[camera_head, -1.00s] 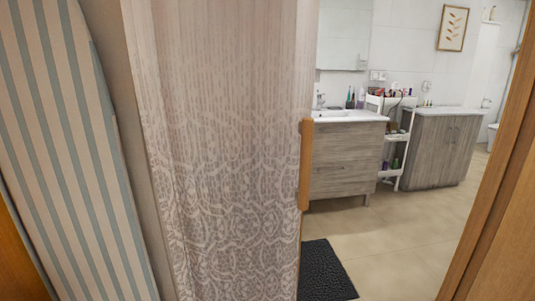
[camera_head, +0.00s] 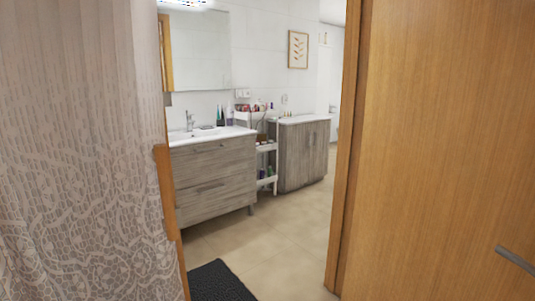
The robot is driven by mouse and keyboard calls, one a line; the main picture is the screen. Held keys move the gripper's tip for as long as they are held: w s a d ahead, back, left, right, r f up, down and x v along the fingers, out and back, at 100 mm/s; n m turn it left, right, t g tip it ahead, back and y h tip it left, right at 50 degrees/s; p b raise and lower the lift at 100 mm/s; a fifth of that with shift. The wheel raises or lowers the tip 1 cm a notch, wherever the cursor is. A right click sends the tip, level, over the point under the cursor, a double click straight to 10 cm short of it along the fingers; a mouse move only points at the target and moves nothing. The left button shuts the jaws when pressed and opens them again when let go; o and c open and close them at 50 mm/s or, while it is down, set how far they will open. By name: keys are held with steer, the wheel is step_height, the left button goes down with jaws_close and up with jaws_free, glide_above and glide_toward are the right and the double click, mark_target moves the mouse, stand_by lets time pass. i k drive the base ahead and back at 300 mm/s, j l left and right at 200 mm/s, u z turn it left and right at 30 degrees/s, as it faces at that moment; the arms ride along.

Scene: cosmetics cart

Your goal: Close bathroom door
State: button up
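A wooden door panel (camera_head: 440,140) fills the right side of the head view. It has a grey lever handle (camera_head: 517,262) low near the right edge. It stands beside the wooden door frame (camera_head: 348,150). The doorway between this frame and the curtain on the left is open, and the bathroom shows through it. I cannot tell from the picture whether this panel is the bathroom's own door. My gripper is not in view.
A pale patterned curtain (camera_head: 75,150) hangs close at the left, beside a narrow wooden piece (camera_head: 167,190). Inside are a sink cabinet (camera_head: 215,178), a white cart (camera_head: 267,165), a second cabinet (camera_head: 303,155) and a black mat (camera_head: 217,282). The tiled floor (camera_head: 285,250) between is clear.

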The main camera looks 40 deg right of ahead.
mark_target(446, 178)
steer(key=k+l, duration=0.3)
steer(key=l, duration=0.15)
steer(key=k+l, duration=0.3)
steer(key=l, duration=0.15)
steer(key=k+l, duration=0.2)
steer(key=l, duration=0.2)
steer(key=k+l, duration=0.15)
steer(key=l, duration=0.25)
steer(key=k+l, duration=0.2)
steer(key=l, duration=0.2)
steer(key=k+l, duration=0.15)
steer(key=l, duration=0.3)
steer(key=i+l, duration=0.15)
steer(key=l, duration=0.25)
steer(key=i+l, duration=0.15)
steer(key=l, duration=0.3)
steer(key=i+l, duration=0.15)
steer(key=l, duration=0.25)
steer(key=u, duration=0.05)
